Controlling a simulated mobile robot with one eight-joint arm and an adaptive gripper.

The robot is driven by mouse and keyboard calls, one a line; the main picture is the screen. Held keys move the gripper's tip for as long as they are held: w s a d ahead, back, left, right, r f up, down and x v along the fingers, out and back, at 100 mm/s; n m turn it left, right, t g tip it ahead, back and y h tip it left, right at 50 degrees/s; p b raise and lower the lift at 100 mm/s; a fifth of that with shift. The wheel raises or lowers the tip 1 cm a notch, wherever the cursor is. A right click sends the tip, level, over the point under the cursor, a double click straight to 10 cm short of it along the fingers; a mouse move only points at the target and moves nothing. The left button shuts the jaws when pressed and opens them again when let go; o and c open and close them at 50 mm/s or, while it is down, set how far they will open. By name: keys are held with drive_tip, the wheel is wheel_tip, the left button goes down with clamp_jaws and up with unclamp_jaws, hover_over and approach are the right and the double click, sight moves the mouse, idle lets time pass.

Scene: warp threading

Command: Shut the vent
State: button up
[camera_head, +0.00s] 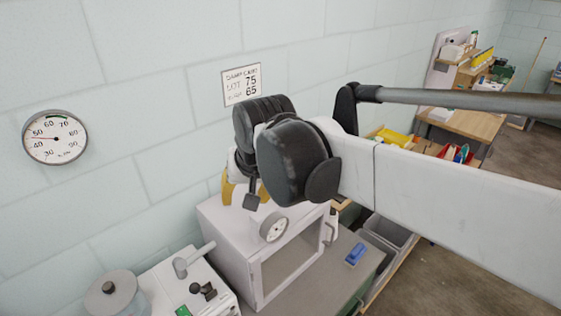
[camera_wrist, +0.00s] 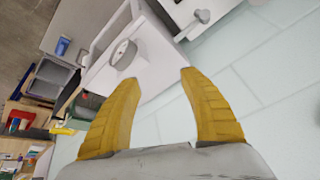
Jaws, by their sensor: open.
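A white cabinet (camera_head: 235,245) with a glass-front door stands on the bench below my arm. A round dial (camera_head: 274,228) sits at its top edge. The cabinet (camera_wrist: 145,58) and dial (camera_wrist: 122,53) also show in the wrist view, past my fingers. I cannot make out a vent for certain; my wrist and gripper cover part of the area above the cabinet. My gripper (camera_wrist: 162,80) is open, with two yellow fingers spread and nothing between them. In the head view the yellow fingers (camera_head: 240,190) are above the cabinet's back, near the wall, partly hidden by my wrist.
A wall gauge (camera_head: 55,137) and a printed sign (camera_head: 241,84) are on the tiled wall. A white machine with a lever (camera_head: 195,260) stands left of the cabinet, beside a lidded pot (camera_head: 112,294). A blue object (camera_head: 355,254) lies on the bench to the right.

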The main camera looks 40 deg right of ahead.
drive_tip(key=w+d+f+m+g, duration=0.25)
drive_tip(key=w+d+m, duration=0.55)
drive_tip(key=w+d, duration=0.55)
drive_tip(key=w+d+f+m+g, duration=0.3)
drive_tip(key=w+d+f+m, duration=0.3)
drive_tip(key=d+f, duration=0.45)
drive_tip(key=shift+y, duration=0.3)
drive_tip(key=f, duration=0.3)
drive_tip(key=d+f, duration=0.1)
drive_tip(key=f, duration=0.5)
drive_tip(key=shift+s+d+f, duration=0.15)
drive_tip(key=shift+f, duration=0.1)
clamp_jaws()
